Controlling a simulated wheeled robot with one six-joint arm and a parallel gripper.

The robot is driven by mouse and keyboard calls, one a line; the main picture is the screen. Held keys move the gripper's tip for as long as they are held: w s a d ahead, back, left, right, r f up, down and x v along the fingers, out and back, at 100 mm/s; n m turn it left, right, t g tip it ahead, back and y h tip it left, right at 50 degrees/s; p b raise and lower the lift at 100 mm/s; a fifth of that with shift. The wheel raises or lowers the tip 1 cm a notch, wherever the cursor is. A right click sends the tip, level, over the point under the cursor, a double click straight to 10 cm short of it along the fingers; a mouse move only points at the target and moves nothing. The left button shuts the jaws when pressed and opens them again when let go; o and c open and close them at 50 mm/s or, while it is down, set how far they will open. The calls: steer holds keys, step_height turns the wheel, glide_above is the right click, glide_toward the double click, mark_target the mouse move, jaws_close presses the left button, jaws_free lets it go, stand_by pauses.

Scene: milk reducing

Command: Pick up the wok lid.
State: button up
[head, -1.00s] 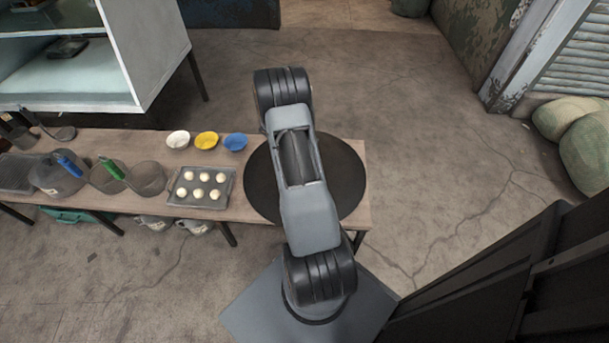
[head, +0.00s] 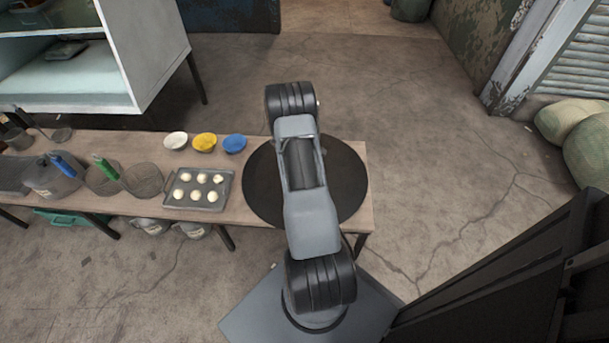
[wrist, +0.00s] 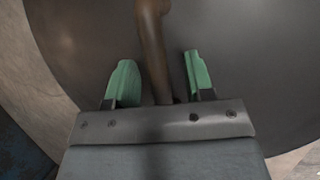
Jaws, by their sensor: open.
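The wok lid (head: 348,183) is a large dark round disc at the right end of the wooden table. My arm covers part of it in the head view. The lid also fills most of the wrist view (wrist: 255,60), with a brown bar-like handle (wrist: 151,42) across it. My gripper (wrist: 160,62) is open, its two green fingers apart on either side of the handle. The handle runs between the fingers; I cannot tell whether either finger touches it. My gripper is hidden behind my arm in the head view.
On the table (head: 258,139), left of the lid, is a tray (head: 187,197) with several white balls. White (head: 175,140), yellow (head: 204,142) and blue (head: 235,143) bowls stand behind it. Pans with blue and green handles are farther left.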

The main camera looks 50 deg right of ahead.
steer(key=shift+c, duration=0.3)
jaws_close()
steer(key=shift+r, duration=0.1)
